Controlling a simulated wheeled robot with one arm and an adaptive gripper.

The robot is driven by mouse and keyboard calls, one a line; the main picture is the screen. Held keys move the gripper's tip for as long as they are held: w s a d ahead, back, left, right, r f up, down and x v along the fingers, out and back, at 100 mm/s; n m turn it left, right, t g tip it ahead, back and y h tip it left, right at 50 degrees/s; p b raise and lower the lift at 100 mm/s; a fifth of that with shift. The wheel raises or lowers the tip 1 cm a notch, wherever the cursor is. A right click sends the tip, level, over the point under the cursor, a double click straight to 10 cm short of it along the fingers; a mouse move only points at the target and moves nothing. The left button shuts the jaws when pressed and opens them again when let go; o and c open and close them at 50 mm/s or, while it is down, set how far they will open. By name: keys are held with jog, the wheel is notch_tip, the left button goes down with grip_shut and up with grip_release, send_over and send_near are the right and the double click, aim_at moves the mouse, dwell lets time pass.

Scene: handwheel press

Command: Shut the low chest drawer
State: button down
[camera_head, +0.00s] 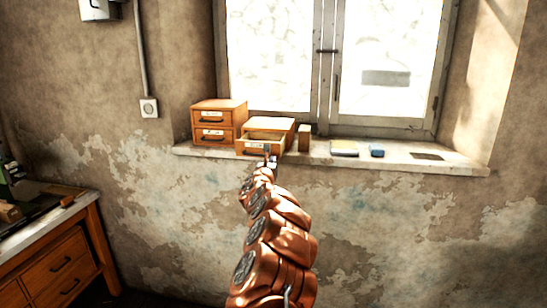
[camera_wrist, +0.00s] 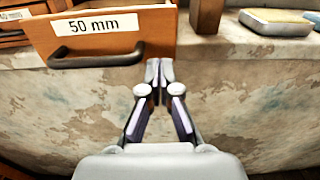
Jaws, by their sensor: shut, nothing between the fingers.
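The low chest (camera_head: 270,124) is a small orange wooden box on the window sill, with one drawer. Its drawer (camera_head: 258,144) stands pulled out toward me, past the sill's front edge. In the wrist view the drawer front (camera_wrist: 100,37) fills the upper left, with a "50 mm" label and a dark bar handle (camera_wrist: 96,58). My gripper (camera_head: 268,155) is in front of the drawer in the head view. In the wrist view my gripper (camera_wrist: 159,68) is shut and empty, just right of the handle and near the drawer front's lower right corner. I cannot tell whether it touches.
A taller two-drawer chest (camera_head: 218,121) stands left of the low chest. A small wooden block (camera_head: 304,138), a yellow-topped box (camera_head: 344,148) and a blue item (camera_head: 377,150) sit to the right on the sill (camera_head: 440,164). A workbench (camera_head: 60,255) is at lower left.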

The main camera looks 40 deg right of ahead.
jog(key=p+x, duration=0.1)
jog(key=x, duration=0.2)
jog(key=shift+p, duration=0.3)
jog(key=shift+d, duration=0.1)
dwell(0.5)
